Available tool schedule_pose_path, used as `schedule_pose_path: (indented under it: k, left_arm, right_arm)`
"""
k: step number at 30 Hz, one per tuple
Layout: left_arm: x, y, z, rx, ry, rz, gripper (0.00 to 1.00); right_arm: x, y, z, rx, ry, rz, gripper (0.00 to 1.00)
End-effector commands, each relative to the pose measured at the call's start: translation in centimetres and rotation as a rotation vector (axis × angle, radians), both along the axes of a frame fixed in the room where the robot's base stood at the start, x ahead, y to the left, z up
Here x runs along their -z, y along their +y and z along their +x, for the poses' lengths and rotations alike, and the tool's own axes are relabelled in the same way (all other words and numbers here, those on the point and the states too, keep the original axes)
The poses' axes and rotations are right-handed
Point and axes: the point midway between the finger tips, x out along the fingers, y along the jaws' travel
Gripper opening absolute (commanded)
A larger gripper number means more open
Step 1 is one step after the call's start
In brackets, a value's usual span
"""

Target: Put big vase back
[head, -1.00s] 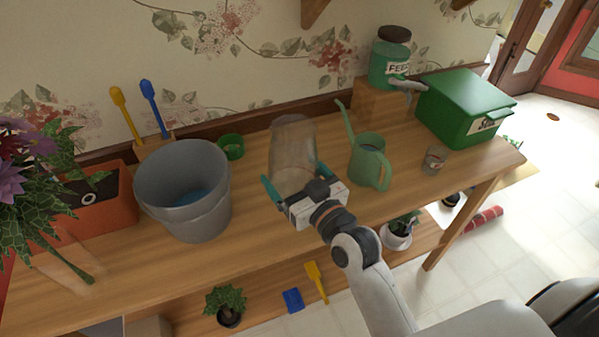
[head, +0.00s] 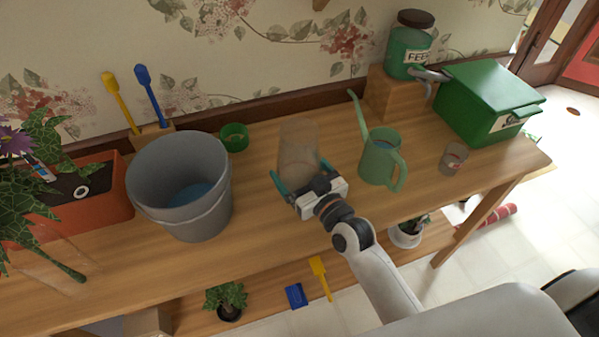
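The big vase, a clear glass vessel (head: 298,143), stands upright on the wooden table near the wall, between the grey bucket and the green watering can. My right gripper (head: 300,170) is low in front of it, its teal fingers spread wide on either side of the glass. The fingers look apart from the glass, though the clear walls make contact hard to judge. The lower part of the vase is partly behind the gripper. My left gripper is not in view.
The grey bucket (head: 180,185) is left of the vase, a green cup (head: 234,138) behind. The watering can (head: 380,158), a small glass (head: 453,158) and a green box (head: 488,100) are at right. The table (head: 255,235) is clear in front.

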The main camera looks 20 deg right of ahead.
Motion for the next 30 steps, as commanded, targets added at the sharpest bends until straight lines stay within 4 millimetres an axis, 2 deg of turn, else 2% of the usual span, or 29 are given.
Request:
schedule_pose_path:
  k: [3,14,15,24,26,30]
  left_arm:
    - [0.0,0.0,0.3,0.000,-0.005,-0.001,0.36]
    - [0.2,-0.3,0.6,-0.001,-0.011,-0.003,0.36]
    - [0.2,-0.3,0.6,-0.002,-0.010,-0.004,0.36]
    - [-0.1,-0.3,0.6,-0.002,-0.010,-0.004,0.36]
    - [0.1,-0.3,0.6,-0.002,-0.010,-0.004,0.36]
    - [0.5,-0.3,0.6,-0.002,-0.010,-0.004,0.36]
  right_arm:
    - [0.7,0.0,0.0,0.001,-0.005,0.001,0.50]
    - [1.1,0.0,0.0,0.001,-0.006,0.001,0.50]
    - [1.1,0.0,0.0,0.001,-0.002,0.001,0.98]
    - [0.7,0.0,0.0,0.001,-0.002,0.001,1.00]
    - [1.0,-0.2,-0.6,0.001,0.001,0.000,1.00]
    - [1.1,-0.7,-2.8,0.000,0.001,-0.002,1.00]
